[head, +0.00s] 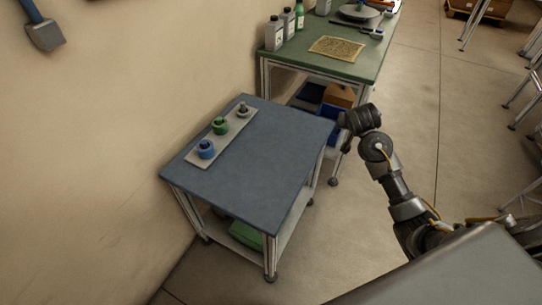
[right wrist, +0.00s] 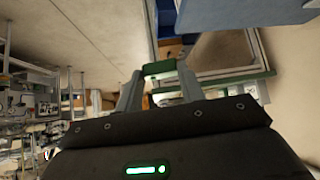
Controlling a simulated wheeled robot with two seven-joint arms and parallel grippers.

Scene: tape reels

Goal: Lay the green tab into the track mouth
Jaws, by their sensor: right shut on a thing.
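In the right wrist view a small green tab (right wrist: 160,68) lies between the fingertips of my right gripper (right wrist: 160,76), which is shut on it. In the head view my right gripper (head: 345,138) is just off the right edge of the blue-topped table (head: 262,155); the tab cannot be made out there. A pale strip (head: 190,158) on that table carries a blue reel (head: 206,149), a green reel (head: 221,126) and a grey reel (head: 243,110). I cannot make out the track mouth. My left gripper is not in view.
A green-topped bench (head: 378,65) stands behind, with bottles (head: 275,33) and a yellowish mat (head: 337,47). Blue bins (head: 329,112) are under it. A green thing (head: 245,234) lies on the blue table's lower shelf. Most of the blue top is bare. A wall borders it on the left.

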